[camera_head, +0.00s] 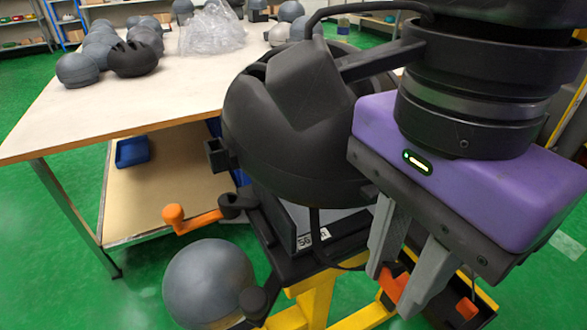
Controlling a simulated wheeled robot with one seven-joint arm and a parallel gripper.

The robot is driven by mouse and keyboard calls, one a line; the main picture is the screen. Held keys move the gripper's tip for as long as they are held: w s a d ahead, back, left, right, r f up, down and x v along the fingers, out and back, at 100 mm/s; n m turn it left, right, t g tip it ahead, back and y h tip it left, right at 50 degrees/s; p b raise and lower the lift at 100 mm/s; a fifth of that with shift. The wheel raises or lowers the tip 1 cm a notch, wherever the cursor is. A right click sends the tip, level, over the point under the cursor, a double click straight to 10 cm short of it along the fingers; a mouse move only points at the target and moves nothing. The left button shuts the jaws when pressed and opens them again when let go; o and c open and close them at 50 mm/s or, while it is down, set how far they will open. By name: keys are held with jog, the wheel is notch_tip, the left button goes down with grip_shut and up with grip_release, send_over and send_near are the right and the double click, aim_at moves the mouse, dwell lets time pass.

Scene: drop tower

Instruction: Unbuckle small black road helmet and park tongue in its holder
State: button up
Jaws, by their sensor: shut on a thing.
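The black road helmet (255,130) sits on the stand in the middle of the view, its vented shell facing me. A thin black strap (315,228) hangs below its rim. My gripper (393,292), with a purple body and grey fingers, is at the lower right, beside and below the helmet. Its fingers are shut on a small orange piece (394,284), which looks like the buckle tongue. The fingers partly cover it. A second orange piece (467,307) shows to the right of the fingers, in a dark tray-like part. I cannot tell whether it is the holder.
The stand has a yellow frame (313,300), a crank with an orange handle (173,216) and a grey ball (210,284). A workbench (120,105) behind carries several grey helmets and clear plastic wrap (211,30). Green floor is open at the left.

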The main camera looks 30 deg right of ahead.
jog(key=shift+w+d+r, duration=0.65)
jog(key=shift+w+d, duration=0.6)
jog(key=shift+d, duration=3.9)
jog(key=shift+w+d+r, duration=0.6)
jog(key=shift+w+d, duration=0.65)
jog(key=shift+d, duration=3.85)
jog(key=w+d+r+p, duration=0.1)
jog(key=w+r+p, duration=0.7)
jog(key=w, duration=0.1)
jog(key=shift+w+d+r+p, duration=0.35)
jog(key=shift+d, duration=0.05)
jog(key=w+a+r+p, duration=0.1)
jog(key=w+a, duration=0.2)
jog(key=a, duration=0.2)
jog(key=shift+w+a+p, duration=0.2)
jog(key=shift+w+p, duration=0.2)
jog(key=shift+f, duration=0.25)
